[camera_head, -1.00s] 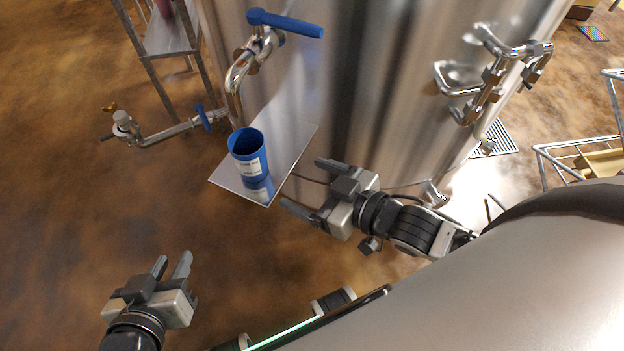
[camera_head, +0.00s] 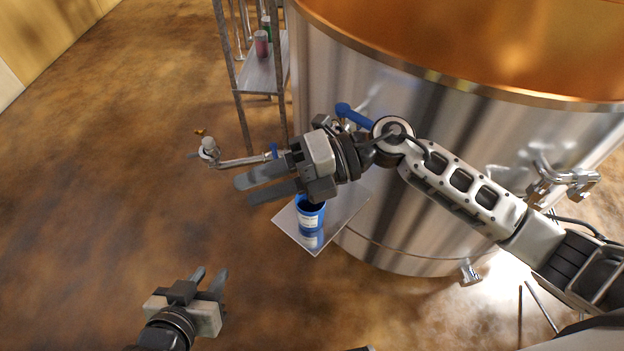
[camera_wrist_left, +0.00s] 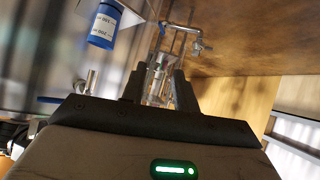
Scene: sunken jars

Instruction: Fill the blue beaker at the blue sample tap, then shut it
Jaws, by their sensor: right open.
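The blue beaker (camera_head: 311,219) stands upright on a small metal shelf plate (camera_head: 345,205) against the steel tank, and its labels face me. In the left wrist view the beaker (camera_wrist_left: 104,26) is at the upper left. The blue handle (camera_head: 354,116) of the sample tap shows just above my right arm; the arm hides the spout. My right gripper (camera_head: 244,192) is open and empty, in front of the tap, and overlaps the view just above the beaker. My left gripper (camera_head: 209,276) is open, low and left of the beaker, apart from it.
The large steel tank (camera_head: 450,140) with a copper-coloured top fills the right. A side pipe with a small valve (camera_head: 208,150) sticks out left of the shelf. A metal rack (camera_head: 262,75) with bottles stands behind. The brown floor at left is clear.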

